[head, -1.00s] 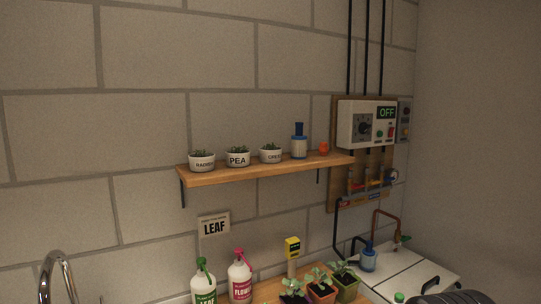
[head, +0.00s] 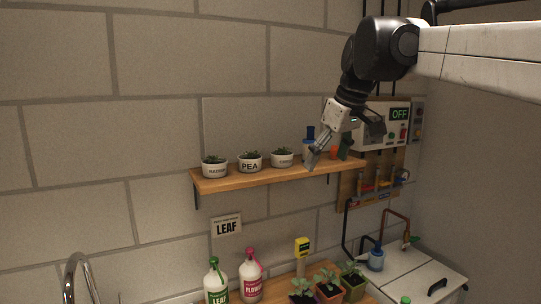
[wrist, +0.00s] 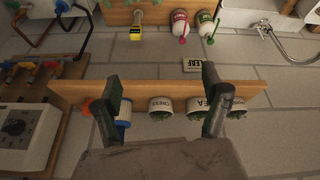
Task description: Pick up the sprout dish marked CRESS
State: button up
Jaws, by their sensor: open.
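The sprout dish marked CRESS (head: 283,161) is a small white bowl with green sprouts. It stands on the wooden shelf (head: 238,181), third from the left in the head view. My gripper (head: 328,157) is open and empty, to the right of the dish and in front of the blue bottle. In the wrist view, which is upside down, the CRESS dish (wrist: 160,105) shows between the two spread fingers of my gripper (wrist: 160,82), beyond them and apart from them.
The PEA dish (head: 250,164) and RADISH dish (head: 214,169) stand left of the CRESS dish. A blue bottle (head: 308,133) and a small orange thing (wrist: 86,106) stand on its other side. A control box (head: 392,130) hangs on the wall to the right.

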jog(key=w+a+r+n+g+y+p, duration=0.1)
jog(key=w+a+r+n+p, duration=0.15)
jog(key=w+r, duration=0.6)
jog(key=n+g+y+p, duration=0.1)
jog(key=n+g+p, duration=0.1)
jog(key=n, duration=0.3)
send_near(283, 153)
jog(key=shift+m, duration=0.25)
jog(key=x, duration=0.5)
jog(key=shift+s+a+b, duration=0.1)
jog(key=shift+s+b, duration=0.1)
jog(key=shift+b, duration=0.15)
jog(key=shift+p+x, duration=0.4)
jog(key=shift+x, duration=2.65)
jog(key=shift+w, duration=0.1)
jog(key=c, duration=1.4)
jog(key=shift+o, duration=0.2)
